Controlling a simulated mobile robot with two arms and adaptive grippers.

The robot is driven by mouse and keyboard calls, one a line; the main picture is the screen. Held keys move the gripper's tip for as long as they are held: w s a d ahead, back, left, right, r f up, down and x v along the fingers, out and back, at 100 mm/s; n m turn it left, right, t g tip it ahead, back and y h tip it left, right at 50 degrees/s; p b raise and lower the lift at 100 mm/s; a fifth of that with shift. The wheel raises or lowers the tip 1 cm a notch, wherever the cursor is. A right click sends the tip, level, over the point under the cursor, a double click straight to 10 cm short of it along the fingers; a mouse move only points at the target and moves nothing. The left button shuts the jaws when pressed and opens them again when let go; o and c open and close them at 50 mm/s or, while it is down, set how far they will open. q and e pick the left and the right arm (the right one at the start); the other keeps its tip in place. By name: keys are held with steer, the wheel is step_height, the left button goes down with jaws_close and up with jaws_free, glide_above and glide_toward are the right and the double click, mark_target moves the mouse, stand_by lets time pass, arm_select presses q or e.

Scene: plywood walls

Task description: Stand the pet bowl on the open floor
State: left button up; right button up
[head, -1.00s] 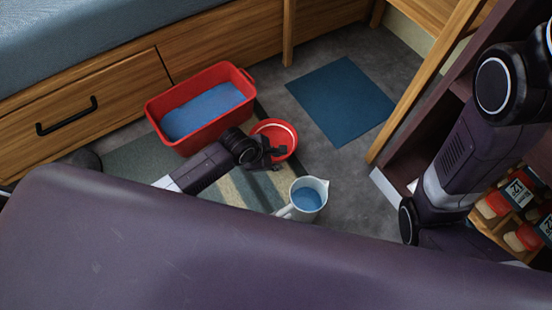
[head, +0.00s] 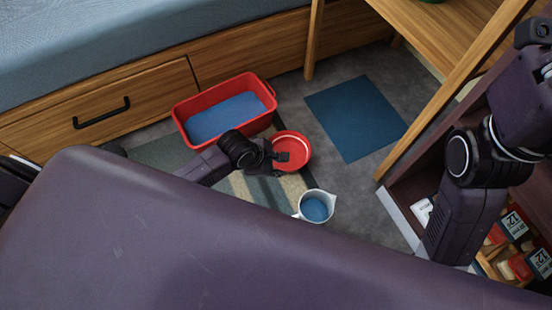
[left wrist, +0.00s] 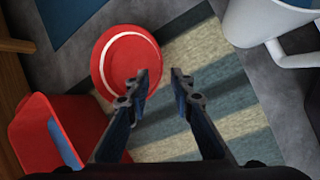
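The pet bowl (head: 298,145) is red and round, with a pale ring. It is at the right edge of the striped rug (head: 162,153), beside the red tub. In the left wrist view the bowl (left wrist: 120,60) lies partly over the rug and partly over grey floor. My left gripper (head: 281,157) is open at the bowl's near left side in the head view. In the left wrist view one fingertip overlaps the bowl and the other is over the rug beyond its rim; contact cannot be told. My right arm shows at right, but its gripper is not seen.
The red tub (head: 183,128) with blue contents stands left of the bowl. A blue mat (head: 355,117) lies behind right. Bare grey floor (head: 372,190) shows between jug, mat and shelf (head: 432,150).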

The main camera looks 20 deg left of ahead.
arm_select(q)
steer(key=shift+p+v, duration=0.55)
steer(key=shift+v, duration=0.7)
